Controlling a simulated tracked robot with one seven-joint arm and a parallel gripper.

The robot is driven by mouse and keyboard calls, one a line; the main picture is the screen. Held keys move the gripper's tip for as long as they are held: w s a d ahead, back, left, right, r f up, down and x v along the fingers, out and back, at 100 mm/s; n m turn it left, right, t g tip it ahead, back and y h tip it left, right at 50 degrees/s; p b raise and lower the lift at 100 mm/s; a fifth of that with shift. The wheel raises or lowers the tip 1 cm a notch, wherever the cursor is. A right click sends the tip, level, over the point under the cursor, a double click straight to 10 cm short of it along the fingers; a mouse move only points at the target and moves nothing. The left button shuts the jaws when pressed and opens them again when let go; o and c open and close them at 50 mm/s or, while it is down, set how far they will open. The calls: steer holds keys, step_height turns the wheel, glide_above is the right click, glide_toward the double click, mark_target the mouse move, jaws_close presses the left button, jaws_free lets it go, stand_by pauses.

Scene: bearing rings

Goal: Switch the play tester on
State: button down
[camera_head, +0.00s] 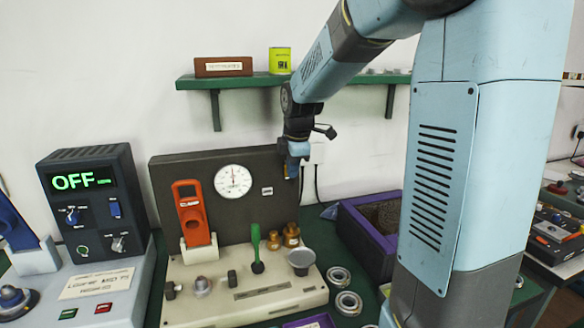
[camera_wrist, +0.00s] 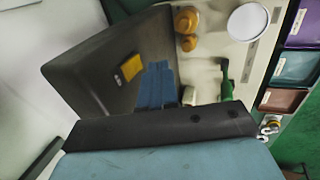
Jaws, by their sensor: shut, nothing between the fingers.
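No readable label says which unit is the play tester. A bench unit (camera_head: 210,285) has a pale base and a dark upright panel (camera_head: 260,220) with a round white dial (camera_head: 233,181). My gripper (camera_head: 298,166) is near the panel's upper right corner, far from the dark box. In the wrist view my blue fingers (camera_wrist: 157,85) are shut and empty; a small yellow patch (camera_wrist: 131,67) shows on the panel beside them. Contact with the panel cannot be told.
An orange handheld device (camera_head: 191,210) stands before the panel. A green lever (camera_head: 256,245), brass parts (camera_head: 290,235) and a grey cup (camera_head: 301,260) stand on the base. Metal rings (camera_head: 348,303) and a purple-rimmed bin (camera_head: 350,223) lie right. A green shelf (camera_head: 235,82) is above.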

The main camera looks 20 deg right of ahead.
steer(key=s+v, duration=0.1)
steer(key=v, duration=0.9)
steer(key=shift+s, duration=0.1)
steer(key=s+f+m+t, duration=0.1)
steer(key=s+f+m, duration=0.1)
steer(key=s+m, duration=0.7)
steer(key=s+f+m, duration=0.2)
steer(key=s+m, duration=0.7)
steer(key=s, duration=0.6)
steer(key=shift+d+f+t, duration=0.2)
steer(key=shift+d+t, duration=0.2)
steer(key=shift+d, duration=0.05)
